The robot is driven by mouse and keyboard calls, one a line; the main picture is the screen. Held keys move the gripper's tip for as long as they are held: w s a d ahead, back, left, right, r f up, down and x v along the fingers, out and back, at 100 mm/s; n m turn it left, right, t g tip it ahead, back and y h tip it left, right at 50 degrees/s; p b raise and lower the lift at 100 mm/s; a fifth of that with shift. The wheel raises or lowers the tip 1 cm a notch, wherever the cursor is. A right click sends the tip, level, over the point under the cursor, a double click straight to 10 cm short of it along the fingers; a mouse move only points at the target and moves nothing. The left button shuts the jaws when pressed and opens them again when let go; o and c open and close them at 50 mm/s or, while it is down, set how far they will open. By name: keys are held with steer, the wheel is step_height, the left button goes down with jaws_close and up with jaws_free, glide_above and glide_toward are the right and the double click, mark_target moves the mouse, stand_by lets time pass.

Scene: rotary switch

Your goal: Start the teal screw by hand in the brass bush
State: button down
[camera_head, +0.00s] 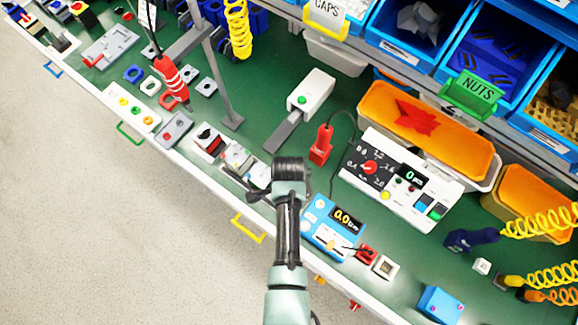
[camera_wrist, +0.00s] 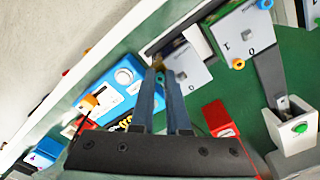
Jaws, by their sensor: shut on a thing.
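My gripper (camera_wrist: 160,74) reaches up the middle of the wrist view, its two dark fingers close together with a narrow gap. A small brass-coloured spot, perhaps the brass bush (camera_wrist: 157,62), shows right at the fingertips, by a dark and white recess. I cannot tell whether the screw touches or sits in it. In the head view my arm's end hides the fingertips and the work.
A blue meter (camera_head: 334,228) stands close beside my gripper, with a white dial tester (camera_head: 395,180) and red tool (camera_head: 321,145) behind. The bench's front edge is near; bare green bench shows at right.

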steer(key=m+p, duration=0.1)
steer(key=m, duration=0.4)
steer(key=shift+f+m, duration=0.1)
steer(key=shift+m, duration=0.2)
steer(key=m+p, duration=0.1)
steer(key=m, duration=0.4)
steer(key=shift+m+p, duration=0.35)
steer(key=shift+m, duration=0.05)
steer(key=c, duration=0.8)
jaws_free()
steer(key=shift+c, duration=0.2)
